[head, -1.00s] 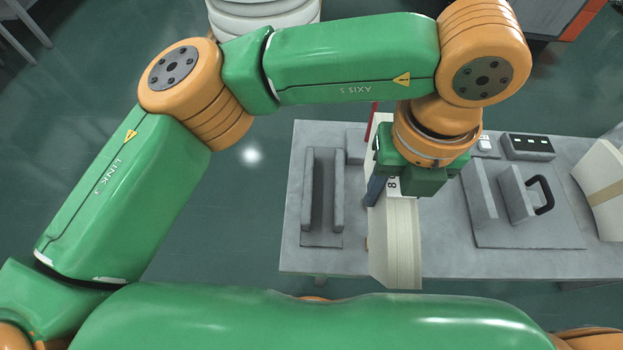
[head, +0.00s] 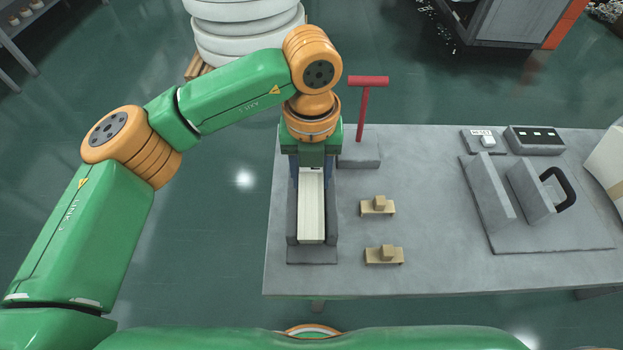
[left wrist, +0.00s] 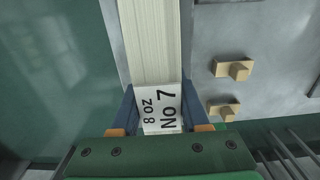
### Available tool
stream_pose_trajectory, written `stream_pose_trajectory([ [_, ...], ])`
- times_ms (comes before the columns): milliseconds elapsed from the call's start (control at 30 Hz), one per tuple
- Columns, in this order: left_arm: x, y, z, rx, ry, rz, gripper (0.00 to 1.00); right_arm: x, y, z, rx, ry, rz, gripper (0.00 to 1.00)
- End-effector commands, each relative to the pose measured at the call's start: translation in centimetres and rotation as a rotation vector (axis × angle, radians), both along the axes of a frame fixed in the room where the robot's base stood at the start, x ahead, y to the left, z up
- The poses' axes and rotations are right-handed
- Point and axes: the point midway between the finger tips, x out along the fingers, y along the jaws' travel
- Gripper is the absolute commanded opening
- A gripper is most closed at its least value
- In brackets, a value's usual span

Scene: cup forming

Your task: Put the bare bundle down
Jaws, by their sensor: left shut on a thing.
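The bare bundle (head: 311,205) is a long pale stack with no band visible around it. It lies lengthwise between the two walls of the grey channel holder (head: 291,222) at the table's left. My left gripper (head: 311,174) is shut on the bundle's far end, with a blue finger on each side. In the left wrist view the bundle (left wrist: 153,45) runs away from the gripper (left wrist: 160,102), and its near end carries a label (left wrist: 162,108) reading "8 oz No 7". I cannot tell whether its underside touches the holder floor. My right gripper is not in view.
A red-topped stand (head: 368,82) rises just right of the gripper. Two small tan blocks (head: 377,206) (head: 384,254) sit right of the holder. A grey press with a black handle (head: 560,188), a control box (head: 534,140) and a banded bundle (head: 607,165) are at the right. The middle of the table (head: 440,240) is clear.

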Motion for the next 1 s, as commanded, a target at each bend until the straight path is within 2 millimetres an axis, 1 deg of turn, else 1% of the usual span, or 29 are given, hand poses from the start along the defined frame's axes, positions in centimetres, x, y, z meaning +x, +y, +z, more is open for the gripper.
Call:
stream_pose_trajectory([
  [100,0.0,-0.1,0.3,-0.002,-0.001,0.0,0.0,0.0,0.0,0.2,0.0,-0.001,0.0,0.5],
  [400,0.0,-0.1,-0.6,-0.002,-0.001,-0.001,0.0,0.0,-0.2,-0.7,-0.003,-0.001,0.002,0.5],
  [433,0.0,-0.1,-0.6,-0.002,-0.001,0.0,0.5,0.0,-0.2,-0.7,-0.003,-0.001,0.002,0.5],
  [467,0.0,-0.1,-0.5,-0.002,0.0,0.0,0.58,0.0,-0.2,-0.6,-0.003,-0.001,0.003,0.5],
  [500,0.0,-0.1,-0.5,-0.002,0.0,0.0,0.69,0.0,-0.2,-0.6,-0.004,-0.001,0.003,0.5],
  [533,0.0,-0.1,-0.5,-0.002,0.0,0.0,0.75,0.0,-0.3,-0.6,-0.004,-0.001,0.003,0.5],
  [833,0.0,-0.1,-0.3,-0.002,0.0,0.0,0.75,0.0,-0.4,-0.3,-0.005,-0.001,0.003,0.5],
  [933,0.0,-0.1,1.1,-0.002,0.0,-0.001,0.75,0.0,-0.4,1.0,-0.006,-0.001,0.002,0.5],
  [967,0.1,-0.1,1.1,-0.003,-0.003,0.0,0.75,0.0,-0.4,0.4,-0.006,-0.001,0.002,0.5],
  [1000,0.1,-0.1,1.8,-0.003,-0.005,0.001,0.75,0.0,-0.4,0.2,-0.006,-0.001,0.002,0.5],
])
